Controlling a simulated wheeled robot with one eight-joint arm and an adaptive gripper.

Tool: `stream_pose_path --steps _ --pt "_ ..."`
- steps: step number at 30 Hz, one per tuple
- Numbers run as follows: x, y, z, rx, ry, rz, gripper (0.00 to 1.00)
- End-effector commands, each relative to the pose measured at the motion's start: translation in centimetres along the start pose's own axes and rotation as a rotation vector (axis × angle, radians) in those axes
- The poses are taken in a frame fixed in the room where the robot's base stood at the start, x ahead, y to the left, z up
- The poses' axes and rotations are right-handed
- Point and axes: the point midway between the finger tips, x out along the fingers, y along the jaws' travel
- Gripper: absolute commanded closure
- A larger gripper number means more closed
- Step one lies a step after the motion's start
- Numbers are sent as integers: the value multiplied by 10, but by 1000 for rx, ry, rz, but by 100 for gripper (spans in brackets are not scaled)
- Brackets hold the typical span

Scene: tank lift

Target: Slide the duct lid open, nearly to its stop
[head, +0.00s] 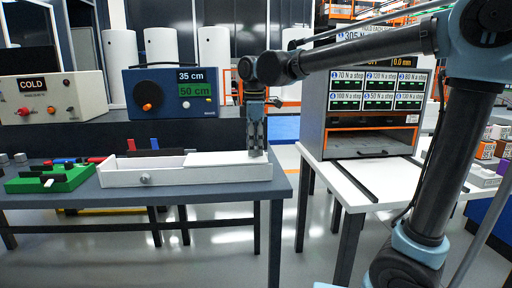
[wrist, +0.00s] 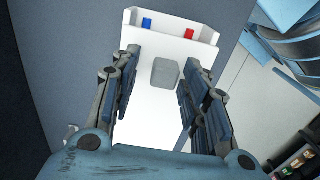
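My gripper (head: 256,150) points down at the duct's right end. In the wrist view my gripper (wrist: 165,90) is open, with its fingers on either side of a grey block-shaped handle (wrist: 166,73) on the white lid (wrist: 150,118). Gaps show between the handle and both fingers. In the head view the gripper hides the handle.
A green fixture (head: 52,178) stands left of the duct. A blue box reading 35 cm and 50 cm (head: 172,92) and a COLD box (head: 38,97) stand behind. A white table (head: 375,180) with a display cabinet (head: 368,105) is at right, across a gap.

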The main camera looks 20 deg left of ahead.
Motion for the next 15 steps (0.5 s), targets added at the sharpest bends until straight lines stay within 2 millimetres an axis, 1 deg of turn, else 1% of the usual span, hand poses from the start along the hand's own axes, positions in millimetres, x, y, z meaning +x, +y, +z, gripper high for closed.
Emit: stream_pose_path --steps 10,13,15 --pt "-2 -2 0 -2 0 -3 57" --pt "-10 -2 0 -2 0 -4 57" --pt "-20 -2 0 -2 0 -4 57"
